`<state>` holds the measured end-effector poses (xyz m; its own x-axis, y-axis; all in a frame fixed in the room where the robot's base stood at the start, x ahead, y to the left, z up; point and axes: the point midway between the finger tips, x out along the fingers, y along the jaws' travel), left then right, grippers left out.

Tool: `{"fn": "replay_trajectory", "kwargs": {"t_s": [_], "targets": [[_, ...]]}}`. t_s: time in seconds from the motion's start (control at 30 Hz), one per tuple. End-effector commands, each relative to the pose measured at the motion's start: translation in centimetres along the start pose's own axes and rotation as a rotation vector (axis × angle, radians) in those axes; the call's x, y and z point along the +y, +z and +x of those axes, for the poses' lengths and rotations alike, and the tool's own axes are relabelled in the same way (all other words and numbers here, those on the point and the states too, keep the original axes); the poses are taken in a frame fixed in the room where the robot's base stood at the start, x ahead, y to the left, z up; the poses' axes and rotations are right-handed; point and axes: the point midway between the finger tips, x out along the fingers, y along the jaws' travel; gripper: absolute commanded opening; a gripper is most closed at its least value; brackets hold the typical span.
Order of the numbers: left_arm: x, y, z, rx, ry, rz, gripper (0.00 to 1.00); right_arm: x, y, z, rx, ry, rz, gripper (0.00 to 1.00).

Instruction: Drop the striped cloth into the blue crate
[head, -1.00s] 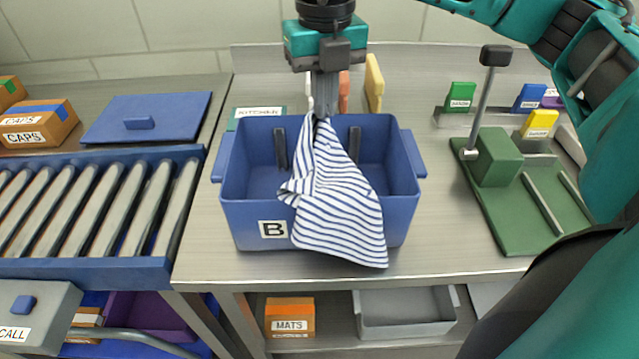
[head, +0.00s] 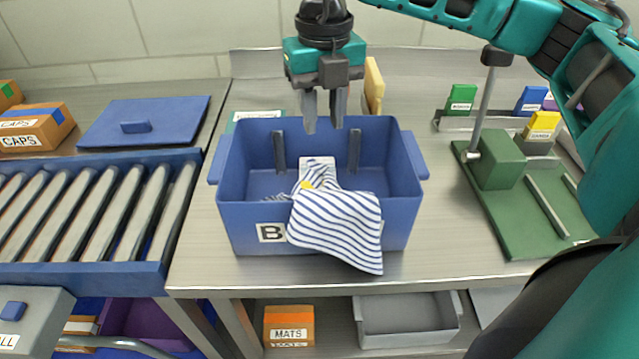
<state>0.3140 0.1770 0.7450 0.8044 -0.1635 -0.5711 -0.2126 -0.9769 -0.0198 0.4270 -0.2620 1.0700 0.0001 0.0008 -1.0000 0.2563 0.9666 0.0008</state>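The striped cloth (head: 338,228), white with dark blue lines, lies partly inside the blue crate (head: 240,226). It drapes over the crate's front wall, and its lower end hangs outside, covering part of the label beside the B. Its upper end lies inside, near a white tag and a small yellow patch. My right gripper (head: 324,128) is above the back of the crate, fingers pointing down, open with a gap between them and nothing held. It is apart from the cloth. My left gripper is not in view.
A roller conveyor (head: 100,205) and a blue lid (head: 145,120) are left of the crate. A green stand with a lever (head: 500,165) is at right. Below are an orange MATS box (head: 289,325) and a grey bin (head: 407,318). Bare tabletop lies right of the crate.

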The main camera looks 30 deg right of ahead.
Motion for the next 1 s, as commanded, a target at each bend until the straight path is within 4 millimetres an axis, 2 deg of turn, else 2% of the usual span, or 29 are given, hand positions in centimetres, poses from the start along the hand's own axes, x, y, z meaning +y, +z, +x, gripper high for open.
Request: {"fn": "replay_trajectory", "kwargs": {"t_s": [0.03, 0.3, 0.5, 0.87, 1.0], "targets": [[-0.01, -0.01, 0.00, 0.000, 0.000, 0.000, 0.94, 0.01, 0.00, 0.00, 0.000, 0.000, 0.000, 0.37], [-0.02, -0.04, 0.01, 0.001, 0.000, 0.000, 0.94, 0.01, 0.00, 0.00, 0.000, 0.000, 0.000, 0.63], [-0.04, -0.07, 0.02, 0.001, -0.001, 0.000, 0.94, 0.01, 0.00, 0.00, 0.000, 0.000, 0.000, 0.66], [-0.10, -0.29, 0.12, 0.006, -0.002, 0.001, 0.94, 0.01, 0.00, 0.00, 0.000, 0.000, 0.000, 1.00], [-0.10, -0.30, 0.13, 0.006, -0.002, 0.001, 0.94, 0.01, 0.00, 0.00, 0.000, 0.000, 0.000, 1.00]]}}
